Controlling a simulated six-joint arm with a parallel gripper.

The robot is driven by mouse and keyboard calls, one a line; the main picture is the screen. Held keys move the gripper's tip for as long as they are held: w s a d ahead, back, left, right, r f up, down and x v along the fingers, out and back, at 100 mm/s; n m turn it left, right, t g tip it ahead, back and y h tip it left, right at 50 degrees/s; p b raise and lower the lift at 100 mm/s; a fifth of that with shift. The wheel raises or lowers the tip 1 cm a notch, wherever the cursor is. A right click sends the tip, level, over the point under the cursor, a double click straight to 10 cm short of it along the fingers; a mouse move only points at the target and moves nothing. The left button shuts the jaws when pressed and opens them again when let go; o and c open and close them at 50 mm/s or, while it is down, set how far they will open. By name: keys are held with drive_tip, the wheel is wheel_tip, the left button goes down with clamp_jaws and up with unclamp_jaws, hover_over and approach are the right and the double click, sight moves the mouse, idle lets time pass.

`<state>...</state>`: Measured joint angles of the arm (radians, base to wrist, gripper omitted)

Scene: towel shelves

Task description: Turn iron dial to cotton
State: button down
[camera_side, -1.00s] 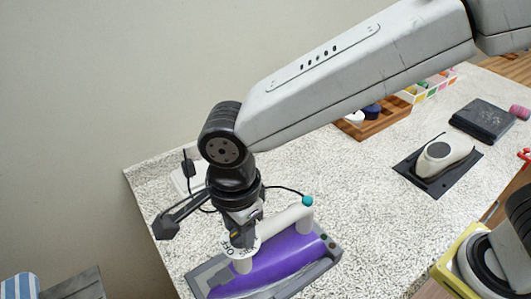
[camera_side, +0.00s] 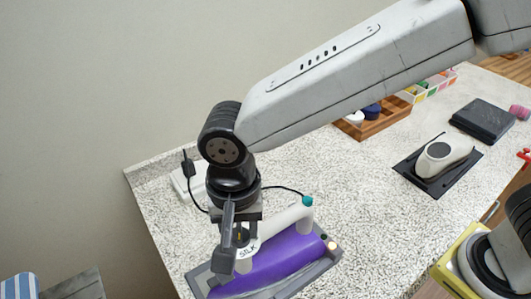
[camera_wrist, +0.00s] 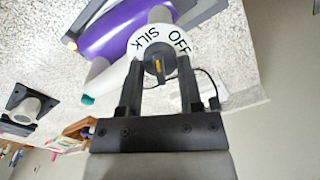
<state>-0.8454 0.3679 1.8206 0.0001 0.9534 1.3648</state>
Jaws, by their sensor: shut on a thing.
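The iron (camera_side: 275,262) is purple with a pale handle and lies in a grey tray-like rest (camera_side: 205,283) at the counter's front left. My gripper (camera_wrist: 158,72) points down from above and is shut on the dial's knob, one finger on each side. The word COTTON is not visible.
A black cord runs from the iron to a white box (camera_side: 186,184) at the counter's back left. A wooden tray (camera_side: 372,124), a white device on a black mat (camera_side: 443,158) and a dark flat box (camera_side: 484,119) stand farther right. The counter between is clear.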

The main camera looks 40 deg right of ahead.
drive_tip(key=n, duration=0.5)
drive_tip(key=shift+n, duration=0.3)
drive_tip(key=n, duration=0.5)
drive_tip(key=shift+n, duration=0.3)
drive_tip(key=n, duration=0.9)
drive_tip(key=shift+n, duration=0.4)
drive_tip(key=n, duration=2.1)
